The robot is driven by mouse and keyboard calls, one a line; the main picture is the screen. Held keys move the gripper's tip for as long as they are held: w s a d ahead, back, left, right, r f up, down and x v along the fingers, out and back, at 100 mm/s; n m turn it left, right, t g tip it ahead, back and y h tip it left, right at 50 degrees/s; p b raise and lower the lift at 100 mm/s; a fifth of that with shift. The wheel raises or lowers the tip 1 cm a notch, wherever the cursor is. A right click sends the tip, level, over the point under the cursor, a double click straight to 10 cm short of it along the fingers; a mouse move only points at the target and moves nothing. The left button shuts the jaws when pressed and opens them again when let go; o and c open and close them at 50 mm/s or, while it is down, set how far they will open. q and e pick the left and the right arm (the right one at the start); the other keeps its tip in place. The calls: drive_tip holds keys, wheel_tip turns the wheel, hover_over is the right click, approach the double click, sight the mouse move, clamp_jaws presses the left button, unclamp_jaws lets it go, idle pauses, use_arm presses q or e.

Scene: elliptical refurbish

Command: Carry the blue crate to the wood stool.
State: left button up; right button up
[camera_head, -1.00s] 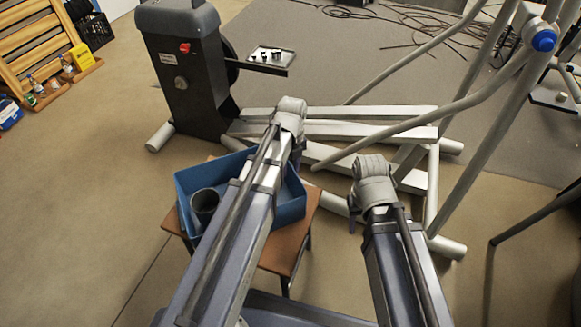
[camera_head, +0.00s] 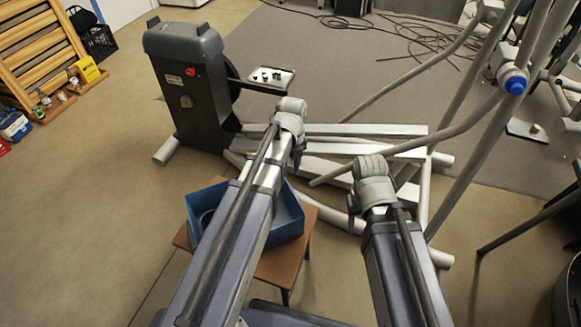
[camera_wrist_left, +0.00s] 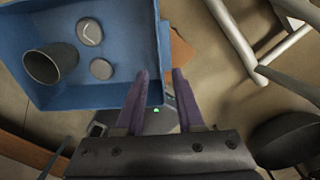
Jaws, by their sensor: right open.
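The blue crate (camera_head: 289,216) rests on the wood stool (camera_head: 287,262), below and partly hidden by my left arm in the head view. In the left wrist view the crate (camera_wrist_left: 112,45) holds a dark cup (camera_wrist_left: 50,64) and two round grey pieces (camera_wrist_left: 96,50). A brown bit of the stool (camera_wrist_left: 181,52) shows beside its wall. My left gripper (camera_head: 297,156) is mostly hidden in the head view; in the wrist view its fingers (camera_wrist_left: 160,84) are apart near the crate's corner, not visibly clamped. My right gripper (camera_head: 352,208) is open and empty, right of the crate.
An elliptical machine (camera_head: 188,85) stands behind the stool, its pale frame rails (camera_head: 340,145) spreading right, close beyond both grippers. Cables (camera_head: 425,35) lie on the grey mat. Bottles and a wooden rack (camera_head: 35,45) are at the far left. The floor at left (camera_head: 90,200) is clear.

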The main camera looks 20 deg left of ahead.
use_arm(q)
drive_tip(key=s+d+n, duration=0.5)
drive_tip(key=s+n, duration=0.2)
drive_tip(key=n, duration=0.5)
drive_tip(key=s+d+n+y, duration=0.1)
drive_tip(key=s+d+n, duration=0.5)
drive_tip(key=n, duration=0.6)
drive_tip(key=shift+s+r, duration=0.2)
drive_tip(key=shift+s, duration=0.4)
drive_tip(key=shift+d, duration=0.1)
wheel_tip(320, 180, up, 18)
drive_tip(key=p, duration=1.8)
drive_tip(key=shift+r, duration=0.2)
